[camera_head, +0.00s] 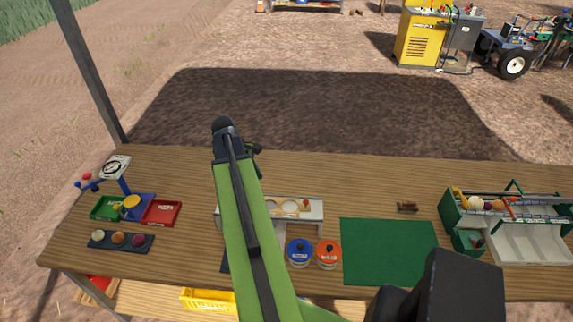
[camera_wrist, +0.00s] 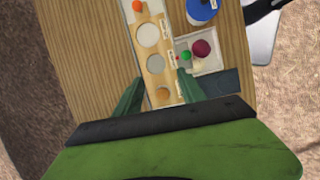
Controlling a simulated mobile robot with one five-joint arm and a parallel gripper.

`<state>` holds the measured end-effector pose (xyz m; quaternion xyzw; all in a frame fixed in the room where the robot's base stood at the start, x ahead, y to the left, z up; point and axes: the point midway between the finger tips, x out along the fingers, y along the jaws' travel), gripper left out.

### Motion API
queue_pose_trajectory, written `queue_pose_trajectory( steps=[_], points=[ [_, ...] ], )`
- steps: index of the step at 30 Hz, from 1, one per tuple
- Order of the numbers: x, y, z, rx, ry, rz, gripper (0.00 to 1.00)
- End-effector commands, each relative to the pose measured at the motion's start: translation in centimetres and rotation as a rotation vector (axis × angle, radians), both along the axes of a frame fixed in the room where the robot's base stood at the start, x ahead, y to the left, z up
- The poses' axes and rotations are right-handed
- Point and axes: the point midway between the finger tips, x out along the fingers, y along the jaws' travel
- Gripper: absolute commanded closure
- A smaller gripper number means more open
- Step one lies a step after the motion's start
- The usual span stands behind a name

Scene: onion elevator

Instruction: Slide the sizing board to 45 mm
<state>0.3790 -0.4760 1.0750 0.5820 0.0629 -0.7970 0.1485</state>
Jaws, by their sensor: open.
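The sizing board (camera_wrist: 152,50), a pale wooden strip with round holes and small labels, runs lengthwise through the upper middle of the wrist view. In the head view the board (camera_head: 293,207) lies in a white frame at mid-table, its left part hidden by my green arm. The label figures are too small to read. My gripper (camera_wrist: 158,92) is open, with its two green fingers apart over the near end of the board. I cannot tell its height or whether it touches. In the head view it is mostly hidden behind the arm.
A blue-lidded jar (camera_head: 299,252) and an orange-lidded jar (camera_head: 327,254) stand in front of the board. A maroon onion (camera_wrist: 202,48) lies beside the board. A green mat (camera_head: 388,250) is to the right, a green crate (camera_head: 452,214) beyond it. A scale (camera_head: 115,168) stands left.

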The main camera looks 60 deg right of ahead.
Motion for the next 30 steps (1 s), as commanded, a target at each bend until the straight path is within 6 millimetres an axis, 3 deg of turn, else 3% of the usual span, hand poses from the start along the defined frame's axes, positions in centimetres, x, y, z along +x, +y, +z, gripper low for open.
queue_pose_trajectory(
  steps=[1,3,6,9,14,17,30],
  points=[
    [-2.2,-2.0,1.0,0.008,0.021,0.001,0.53],
    [-4.9,-3.9,1.5,0.021,0.049,0.018,0.53],
    [-7.5,-5.6,2.0,0.035,0.078,0.036,0.53],
    [-8.8,-6.3,2.1,0.044,0.091,0.046,0.53],
    [-9.1,-6.4,1.8,0.046,0.094,0.051,0.53],
    [-9.4,-6.5,0.6,0.046,0.093,0.05,0.53],
    [-12.6,-7.7,-8.7,0.044,0.092,0.049,0.53]
  ],
)
